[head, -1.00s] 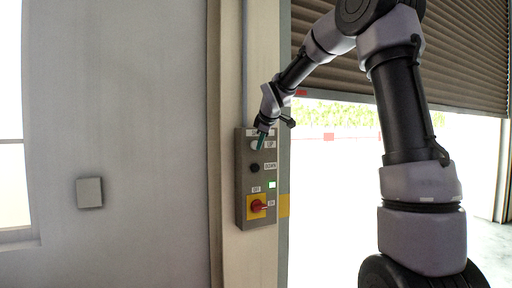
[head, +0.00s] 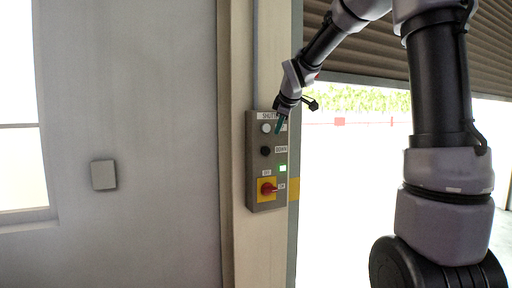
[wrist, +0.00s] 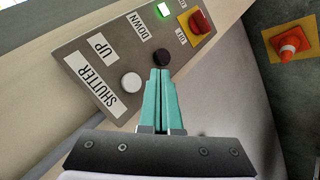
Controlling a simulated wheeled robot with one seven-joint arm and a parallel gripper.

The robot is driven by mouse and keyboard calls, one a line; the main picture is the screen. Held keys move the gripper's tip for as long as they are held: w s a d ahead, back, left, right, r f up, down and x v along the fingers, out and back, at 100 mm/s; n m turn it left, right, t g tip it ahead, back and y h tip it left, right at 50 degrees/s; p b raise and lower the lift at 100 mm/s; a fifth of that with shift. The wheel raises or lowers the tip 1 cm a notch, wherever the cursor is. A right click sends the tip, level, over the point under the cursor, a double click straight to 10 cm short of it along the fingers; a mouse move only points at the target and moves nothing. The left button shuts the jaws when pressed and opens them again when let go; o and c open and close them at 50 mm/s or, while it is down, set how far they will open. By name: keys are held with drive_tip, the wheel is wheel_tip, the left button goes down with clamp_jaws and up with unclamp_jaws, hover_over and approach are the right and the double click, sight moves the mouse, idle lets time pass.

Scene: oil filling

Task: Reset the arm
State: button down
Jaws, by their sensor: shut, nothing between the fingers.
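My gripper (head: 279,126) is in front of the upper part of the grey shutter control box (head: 252,170). Its teal fingers (wrist: 160,98) are shut together with nothing between them in the wrist view. The box carries a white UP button (head: 267,128), a black DOWN button (head: 265,151), a lit green lamp (head: 283,168) and a red rotary switch (head: 267,188) on a yellow plate. In the wrist view the fingertips lie beside the white button (wrist: 131,83) and just below the black button (wrist: 161,57). I cannot tell whether they touch the box.
The box is mounted on a beige post (head: 238,100). A rolling shutter (head: 375,50) is partly raised over a bright opening to the right. A small grey wall plate (head: 104,175) is on the left wall.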

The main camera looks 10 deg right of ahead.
drive_tip(key=s+d+f+m+g, duration=0.1)
drive_tip(key=s+m, duration=0.7)
drive_tip(key=s, duration=0.8)
drive_tip(key=s+d+f+m+g+y, duration=0.1)
drive_tip(key=s+d+f+m, duration=0.1)
drive_tip(key=s+m, duration=0.7)
drive_tip(key=s+d, duration=0.1)
drive_tip(key=s, duration=0.7)
drive_tip(key=shift+f, duration=0.25)
drive_tip(key=shift+w+d, duration=0.1)
